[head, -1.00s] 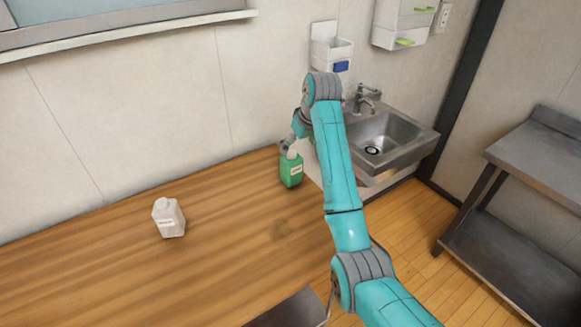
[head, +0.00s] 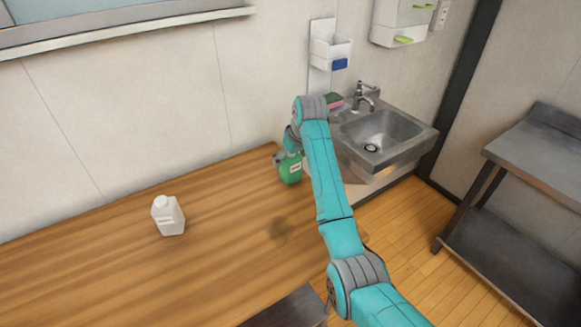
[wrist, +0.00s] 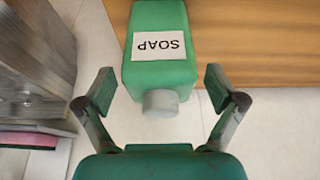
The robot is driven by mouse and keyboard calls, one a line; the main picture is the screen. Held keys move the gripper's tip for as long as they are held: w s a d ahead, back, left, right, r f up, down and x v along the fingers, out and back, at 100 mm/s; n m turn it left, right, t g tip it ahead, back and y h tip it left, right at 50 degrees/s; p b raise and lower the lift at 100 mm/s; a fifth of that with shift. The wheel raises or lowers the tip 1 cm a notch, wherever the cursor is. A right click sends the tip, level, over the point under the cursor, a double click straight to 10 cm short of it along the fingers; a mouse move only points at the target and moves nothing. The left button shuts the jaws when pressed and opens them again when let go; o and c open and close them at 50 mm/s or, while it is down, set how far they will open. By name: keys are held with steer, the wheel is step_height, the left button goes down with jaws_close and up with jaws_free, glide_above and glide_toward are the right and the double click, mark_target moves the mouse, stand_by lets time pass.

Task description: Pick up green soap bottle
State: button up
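The green soap bottle (head: 290,173) stands upright at the far right end of the wooden table, near the wall. In the wrist view the green soap bottle (wrist: 160,74) shows its white SOAP label upside down, with its grey cap pointing toward me. My gripper (wrist: 159,89) is open, with one finger on each side of the cap end and a visible gap on both sides. In the head view my gripper (head: 279,157) is at the top of the bottle, and part of the bottle is hidden behind it.
A white bottle (head: 168,216) stands on the wooden table (head: 90,275) to the left. A metal sink (head: 388,137) with a tap is right of my arm, with a pink and green sponge (head: 335,102) by its far edge. The table's middle is clear.

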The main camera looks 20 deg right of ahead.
steer(key=c, duration=1.4)
step_height(320, 180, up, 10)
steer(key=shift+r, duration=0.1)
